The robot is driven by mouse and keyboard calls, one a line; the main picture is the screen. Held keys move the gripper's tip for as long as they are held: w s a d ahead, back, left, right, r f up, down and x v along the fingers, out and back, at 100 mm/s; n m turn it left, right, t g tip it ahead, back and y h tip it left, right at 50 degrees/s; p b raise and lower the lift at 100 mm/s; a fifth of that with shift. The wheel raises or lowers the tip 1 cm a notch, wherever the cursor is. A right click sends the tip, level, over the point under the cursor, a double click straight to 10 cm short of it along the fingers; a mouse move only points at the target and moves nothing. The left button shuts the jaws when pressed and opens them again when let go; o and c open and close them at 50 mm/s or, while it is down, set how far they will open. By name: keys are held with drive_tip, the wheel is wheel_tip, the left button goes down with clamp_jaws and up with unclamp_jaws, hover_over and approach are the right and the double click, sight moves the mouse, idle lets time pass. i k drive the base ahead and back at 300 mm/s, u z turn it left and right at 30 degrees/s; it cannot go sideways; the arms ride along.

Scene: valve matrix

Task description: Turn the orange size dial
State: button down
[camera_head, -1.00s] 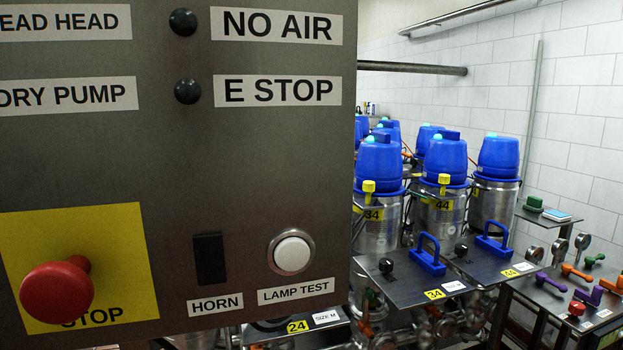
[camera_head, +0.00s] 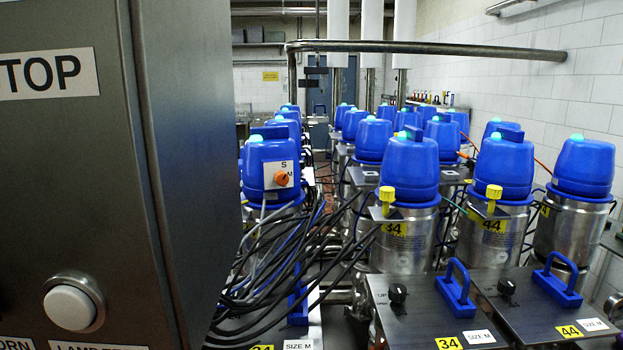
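The orange size dial (camera_head: 282,178) sits on a white plate (camera_head: 268,174) marked S and M. The plate is on the front of a blue valve head (camera_head: 258,150) just right of the grey control cabinet. The dial is some way off, and nothing touches it. My gripper and arm are not in view.
The grey control cabinet (camera_head: 195,130) fills the left side close by, with a white lamp test button (camera_head: 70,307). Black cables (camera_head: 285,255) hang below the dial. Steel tops with blue handles (camera_head: 455,290) stand at the front right. A steel pipe (camera_head: 430,46) crosses above the valve rows.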

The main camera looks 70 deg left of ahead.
sight(282, 178)
drive_tip(key=i, duration=0.2)
drive_tip(key=u, duration=2.9)
drive_tip(key=i, duration=0.4)
drive_tip(key=z, duration=0.05)
